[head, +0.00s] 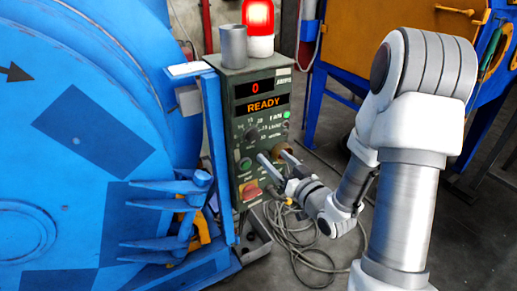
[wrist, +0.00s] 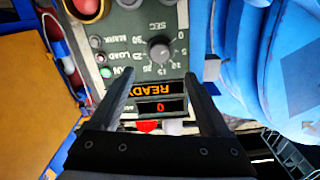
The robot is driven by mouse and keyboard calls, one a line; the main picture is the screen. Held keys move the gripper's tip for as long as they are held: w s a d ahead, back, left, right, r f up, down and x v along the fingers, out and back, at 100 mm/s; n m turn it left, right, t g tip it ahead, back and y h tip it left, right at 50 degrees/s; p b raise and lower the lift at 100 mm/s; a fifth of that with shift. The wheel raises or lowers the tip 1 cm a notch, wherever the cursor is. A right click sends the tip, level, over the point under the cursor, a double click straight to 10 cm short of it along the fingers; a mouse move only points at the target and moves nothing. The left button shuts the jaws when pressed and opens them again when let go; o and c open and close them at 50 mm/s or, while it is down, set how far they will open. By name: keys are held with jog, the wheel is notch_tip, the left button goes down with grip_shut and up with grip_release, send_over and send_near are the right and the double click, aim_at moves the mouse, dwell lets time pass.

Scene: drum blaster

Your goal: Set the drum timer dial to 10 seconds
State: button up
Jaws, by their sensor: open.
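The timer dial is a dark round knob (wrist: 160,48) on the green control panel, inside a scale running from 0 to 30 marked SEC. The wrist view shows it upside down. The knob's pointer mark is too small to read. In the head view the dial (head: 253,132) sits below the displays. The red display (head: 255,88) reads 0 and the orange one (head: 264,105) reads READY. My gripper (head: 273,156) is open and empty in front of the lower panel. In the wrist view its fingers (wrist: 158,76) are spread, with the dial ahead between their lines, apart from them.
A big blue drum machine (head: 90,130) with a blue post stands close left of the panel. A lit red lamp (head: 258,20) and a grey cylinder (head: 233,46) are on the box. A red-yellow switch (head: 250,190) is low on the panel. Cables (head: 300,240) lie on the floor.

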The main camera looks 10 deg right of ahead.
aim_at(256, 139)
jog(key=b+x, duration=0.1)
jog(key=x, duration=0.8)
jog(key=shift+w, duration=0.2)
grip_shut()
